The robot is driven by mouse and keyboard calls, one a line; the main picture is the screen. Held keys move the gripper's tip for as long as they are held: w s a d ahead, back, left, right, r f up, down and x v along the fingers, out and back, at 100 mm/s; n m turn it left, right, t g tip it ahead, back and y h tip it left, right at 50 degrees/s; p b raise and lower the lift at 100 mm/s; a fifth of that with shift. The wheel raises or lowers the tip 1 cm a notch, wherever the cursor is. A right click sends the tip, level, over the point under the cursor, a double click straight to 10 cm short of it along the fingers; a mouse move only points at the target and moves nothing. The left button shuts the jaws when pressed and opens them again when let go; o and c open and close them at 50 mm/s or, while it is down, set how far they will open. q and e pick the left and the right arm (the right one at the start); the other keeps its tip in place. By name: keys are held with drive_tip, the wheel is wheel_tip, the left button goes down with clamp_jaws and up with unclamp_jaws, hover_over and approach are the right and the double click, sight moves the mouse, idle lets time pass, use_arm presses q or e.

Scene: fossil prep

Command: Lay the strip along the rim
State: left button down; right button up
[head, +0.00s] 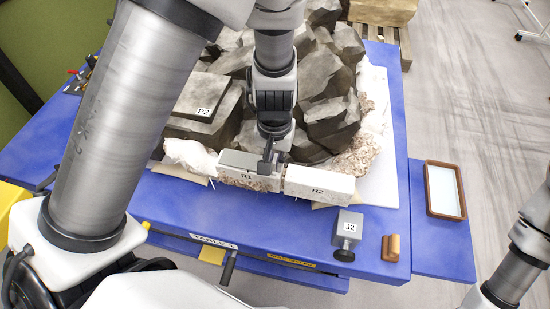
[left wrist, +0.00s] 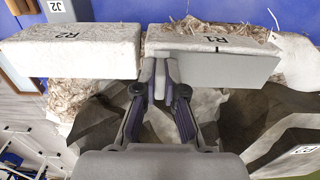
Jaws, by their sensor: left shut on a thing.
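My left gripper (head: 268,165) points down at the rim and is shut on a flat grey strip (head: 237,160), near one end of it. The strip lies along the inner edge of the block marked R1 (head: 247,178); whether it rests there fully I cannot tell. In the left wrist view the strip (left wrist: 215,69) extends right from the left gripper (left wrist: 160,72), against R1 (left wrist: 200,35). The white block marked R2 (head: 320,184) continues the rim beside R1, with a narrow gap between them; it also shows in the left wrist view (left wrist: 75,52). My right gripper is out of view.
Dark rocks (head: 320,75) and a slab marked P2 (head: 203,95) stand behind the rim. A grey box marked J2 (head: 348,226) and a small brown block (head: 391,248) sit at the blue table's (head: 190,212) front. A brown-framed tray (head: 429,190) lies right.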

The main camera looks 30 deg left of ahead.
use_arm(q)
drive_tip(key=shift+w, duration=0.1)
drive_tip(key=shift+s+f+b, duration=0.2)
drive_tip(key=shift+s+b, duration=0.05)
drive_tip(key=shift+b, duration=0.15)
idle(0.3)
drive_tip(key=c, duration=1.2)
unclamp_jaws()
drive_tip(key=shift+r, duration=0.1)
wheel_tip(320, 180, up, 12)
